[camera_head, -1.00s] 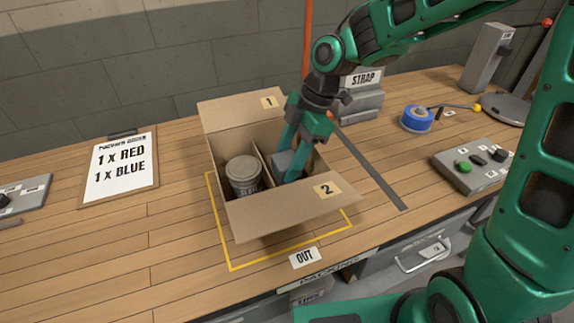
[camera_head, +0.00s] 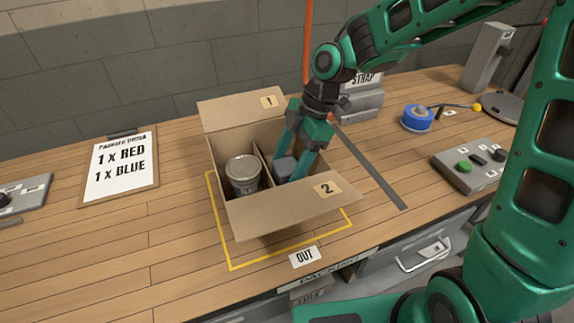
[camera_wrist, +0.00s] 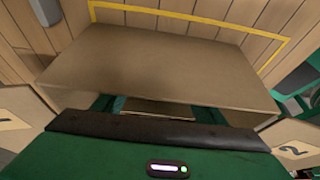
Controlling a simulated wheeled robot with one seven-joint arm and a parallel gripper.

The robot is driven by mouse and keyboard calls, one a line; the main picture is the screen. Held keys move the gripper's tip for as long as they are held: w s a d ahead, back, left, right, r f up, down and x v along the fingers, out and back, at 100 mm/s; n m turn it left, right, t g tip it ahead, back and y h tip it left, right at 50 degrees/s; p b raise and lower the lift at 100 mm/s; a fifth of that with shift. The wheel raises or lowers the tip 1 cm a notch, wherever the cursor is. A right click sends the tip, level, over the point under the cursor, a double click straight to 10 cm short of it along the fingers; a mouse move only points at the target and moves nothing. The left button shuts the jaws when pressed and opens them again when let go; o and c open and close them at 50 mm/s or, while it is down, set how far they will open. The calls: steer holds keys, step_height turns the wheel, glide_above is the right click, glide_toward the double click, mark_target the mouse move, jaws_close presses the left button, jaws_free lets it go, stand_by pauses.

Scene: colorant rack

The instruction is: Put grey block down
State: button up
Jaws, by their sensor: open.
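The grey block (camera_head: 285,168) sits low in the right compartment of the open cardboard box (camera_head: 285,215); its lower part is hidden, so I cannot tell what it rests on. My gripper (camera_head: 294,170) reaches down into that compartment. Its teal fingers are open, one on either side of the block; whether either touches it is unclear. In the wrist view, a box flap (camera_wrist: 160,65) covers most of the picture, and I cannot make out the block.
A grey tin (camera_head: 243,175) stands in the left compartment, beyond the divider. Box flaps stick out around my gripper. A clipboard (camera_head: 120,168), blue tape roll (camera_head: 416,118) and button panel (camera_head: 470,167) lie on the bench. The bench left of the box is mostly clear.

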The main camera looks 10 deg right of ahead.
steer(key=v, duration=1.1)
steer(key=shift+r, duration=0.25)
steer(key=shift+d, duration=0.1)
steer(key=shift+d+m, duration=0.3)
steer(key=shift+d, duration=0.1)
steer(key=s+d+f+m+t+h, duration=0.1)
steer(key=s+d+m, duration=0.2)
steer(key=d+m, duration=0.4)
steer(key=s+d+m+t+h, duration=0.1)
steer(key=s+d+m, duration=0.1)
steer(key=d+m, duration=0.5)
steer(key=s+d+f+m+h, duration=0.1)
steer(key=s+d+m, duration=0.5)
steer(key=s+d, duration=0.2)
steer(key=s+d+f+m+h, duration=0.1)
steer(key=s+d+f+m, duration=0.1)
steer(key=s+d+m, duration=0.5)
steer(key=shift+s+d+f+g, duration=0.3)
steer(key=shift+s+d, duration=0.3)
steer(key=shift+s, duration=0.45)
